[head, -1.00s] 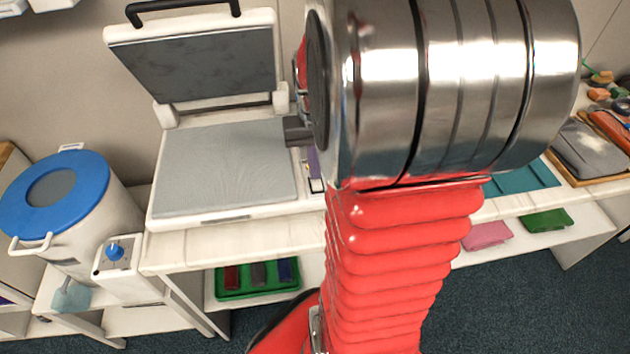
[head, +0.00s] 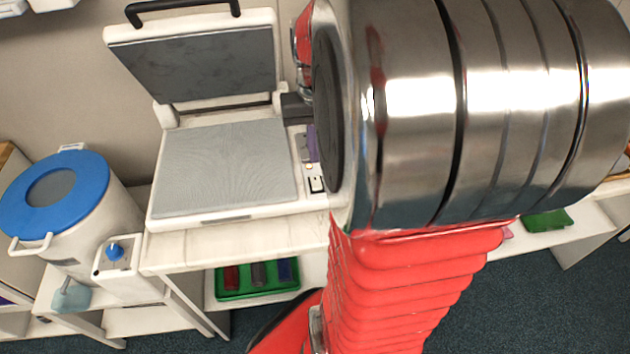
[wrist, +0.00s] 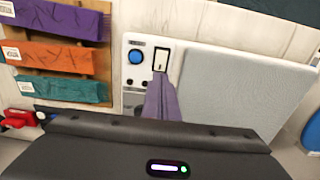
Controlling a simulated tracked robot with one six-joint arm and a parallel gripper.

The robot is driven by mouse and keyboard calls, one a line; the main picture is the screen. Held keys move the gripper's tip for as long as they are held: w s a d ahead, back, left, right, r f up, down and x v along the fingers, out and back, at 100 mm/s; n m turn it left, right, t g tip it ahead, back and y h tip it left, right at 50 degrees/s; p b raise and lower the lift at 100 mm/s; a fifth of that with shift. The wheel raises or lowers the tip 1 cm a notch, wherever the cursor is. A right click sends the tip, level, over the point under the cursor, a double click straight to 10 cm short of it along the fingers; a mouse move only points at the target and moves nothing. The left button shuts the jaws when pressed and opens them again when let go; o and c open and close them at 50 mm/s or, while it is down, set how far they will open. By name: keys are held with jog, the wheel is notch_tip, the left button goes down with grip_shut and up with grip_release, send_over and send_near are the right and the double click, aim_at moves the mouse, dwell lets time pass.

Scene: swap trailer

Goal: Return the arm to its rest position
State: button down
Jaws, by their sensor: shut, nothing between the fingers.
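My gripper (head: 312,146) shows only in part in the head view, mostly hidden behind my large silver and red arm. In the wrist view my gripper (wrist: 161,80) shows purple fingers held together, with nothing between them. Its fingertips appear in front of the control panel of the white press (head: 235,218). I cannot tell the exact gap. The panel carries a rocker switch (wrist: 161,61) and a blue round button (wrist: 135,57). The press lid (head: 200,66) stands open and its grey bed is bare.
A white drum with a blue lid (head: 85,190) stands left of the press. A green tray (head: 257,292) sits on the shelf below. Carpeted floor is open at lower right.

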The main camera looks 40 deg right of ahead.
jog(key=shift+r, duration=0.5)
dwell(0.3)
jog(key=s+a+r+n+t, duration=0.2)
jog(key=a+n, duration=0.1)
jog(key=a, duration=0.8)
jog(key=s+a+r+n+t, duration=0.2)
jog(key=a+r+n+t, duration=0.1)
jog(key=a, duration=0.9)
jog(key=shift+a+r+n+t, duration=0.2)
jog(key=shift+r+n+t, duration=0.1)
jog(key=shift+r+n, duration=0.1)
